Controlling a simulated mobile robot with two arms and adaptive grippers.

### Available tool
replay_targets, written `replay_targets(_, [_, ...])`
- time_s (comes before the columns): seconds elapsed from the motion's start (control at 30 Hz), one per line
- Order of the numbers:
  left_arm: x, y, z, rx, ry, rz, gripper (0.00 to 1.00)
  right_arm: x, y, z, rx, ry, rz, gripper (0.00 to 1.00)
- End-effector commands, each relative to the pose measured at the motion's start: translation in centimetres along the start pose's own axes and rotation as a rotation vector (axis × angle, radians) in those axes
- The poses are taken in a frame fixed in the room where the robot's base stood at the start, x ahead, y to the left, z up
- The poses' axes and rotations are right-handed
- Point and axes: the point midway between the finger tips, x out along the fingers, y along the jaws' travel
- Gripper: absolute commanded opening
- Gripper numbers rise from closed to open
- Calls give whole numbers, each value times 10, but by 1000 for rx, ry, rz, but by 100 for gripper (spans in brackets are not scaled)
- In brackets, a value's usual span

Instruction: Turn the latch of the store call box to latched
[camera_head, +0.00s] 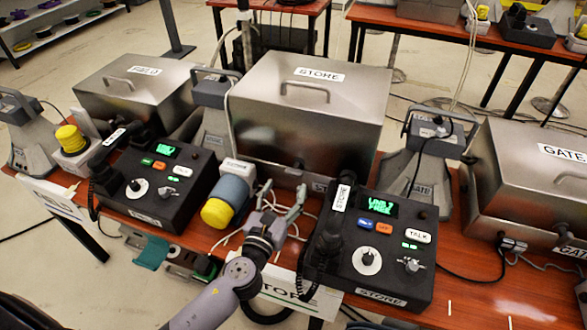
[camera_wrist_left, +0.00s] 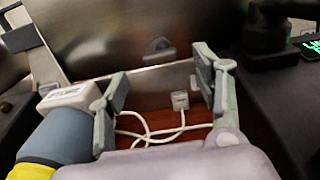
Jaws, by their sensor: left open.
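The store call box (camera_head: 310,112) is a steel box with a lid handle and a STORE label, at the middle of the table in the head view. Its front wall (camera_wrist_left: 100,35) fills the top of the left wrist view. A small dark rounded fitting (camera_wrist_left: 160,48) on that wall may be the latch; its setting cannot be told. My left gripper (camera_head: 284,193) is open and empty in front of the box, between a grey and yellow cylinder and a black console. In the left wrist view the open fingers (camera_wrist_left: 160,78) stand apart below the fitting, not touching it. My right gripper is not in view.
The grey and yellow cylinder (camera_head: 227,197) is close left of the gripper. The black STORE console (camera_head: 372,250) with handset is close right. A white cable and plug (camera_wrist_left: 179,101) lie on the table between the fingers. FIELD (camera_head: 130,90) and GATE (camera_head: 540,170) boxes stand either side.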

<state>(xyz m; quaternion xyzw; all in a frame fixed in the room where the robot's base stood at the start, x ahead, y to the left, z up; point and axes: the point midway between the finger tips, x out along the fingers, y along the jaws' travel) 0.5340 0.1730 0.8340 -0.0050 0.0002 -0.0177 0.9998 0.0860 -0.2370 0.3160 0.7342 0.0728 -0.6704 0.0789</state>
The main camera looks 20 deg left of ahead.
Motion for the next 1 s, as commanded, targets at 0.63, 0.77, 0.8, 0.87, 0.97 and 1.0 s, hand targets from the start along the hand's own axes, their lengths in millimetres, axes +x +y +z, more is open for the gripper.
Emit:
replay_targets(0.63, [72,0,0,-2,1,1,60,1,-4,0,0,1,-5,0])
replay_targets(0.77, [72,0,0,-2,1,1,60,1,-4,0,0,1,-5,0])
replay_targets(0.8, [72,0,0,-2,1,1,59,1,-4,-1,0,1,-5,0])
replay_targets(0.87, [72,0,0,-2,1,1,55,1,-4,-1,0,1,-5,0])
replay_targets(0.97, [72,0,0,-1,1,1,48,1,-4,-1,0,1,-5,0])
replay_targets(1.0, [72,0,0,-1,1,1,45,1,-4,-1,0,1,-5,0])
